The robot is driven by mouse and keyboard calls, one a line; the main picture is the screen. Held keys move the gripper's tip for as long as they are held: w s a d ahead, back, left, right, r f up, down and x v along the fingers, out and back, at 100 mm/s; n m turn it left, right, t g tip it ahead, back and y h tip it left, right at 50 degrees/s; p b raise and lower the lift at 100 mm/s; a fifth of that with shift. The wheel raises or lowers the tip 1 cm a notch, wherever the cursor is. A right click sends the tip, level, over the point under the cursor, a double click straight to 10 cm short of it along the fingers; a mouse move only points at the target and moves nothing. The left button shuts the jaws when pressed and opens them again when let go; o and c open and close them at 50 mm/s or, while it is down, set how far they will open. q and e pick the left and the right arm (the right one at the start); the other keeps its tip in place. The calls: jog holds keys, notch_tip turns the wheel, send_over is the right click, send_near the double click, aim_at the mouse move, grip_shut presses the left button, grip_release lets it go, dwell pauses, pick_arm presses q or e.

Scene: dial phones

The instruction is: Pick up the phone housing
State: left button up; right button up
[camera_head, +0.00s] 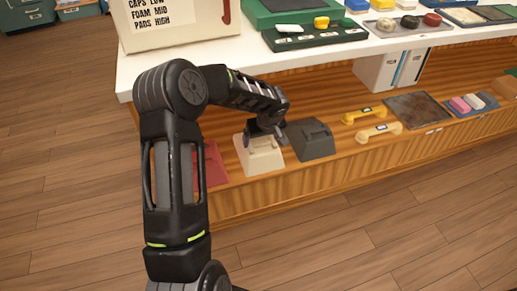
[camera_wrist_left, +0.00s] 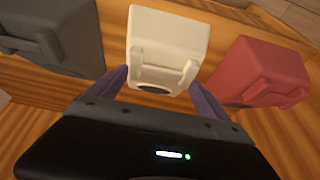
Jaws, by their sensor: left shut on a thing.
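A cream phone housing (camera_head: 259,158) is on the lower wooden shelf, between a red housing (camera_head: 214,165) and a dark grey housing (camera_head: 311,139). My left gripper (camera_head: 264,128) reaches down onto its top from above. In the left wrist view, the two fingers of the gripper (camera_wrist_left: 160,88) stand on either side of the cream housing (camera_wrist_left: 170,45), shut on its cradle end. The grey housing (camera_wrist_left: 60,35) is at the left there and the red housing (camera_wrist_left: 265,72) at the right, close beside a finger. In the head view my arm hides part of the red housing.
The white counter (camera_head: 330,53) overhangs the back of the shelf. A sign box (camera_head: 180,22) stands on the counter. The wooden floor (camera_head: 400,225) in front is clear.

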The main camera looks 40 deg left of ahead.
pick_arm(q)
jog(key=c, duration=0.7)
jog(key=shift+r, duration=0.15)
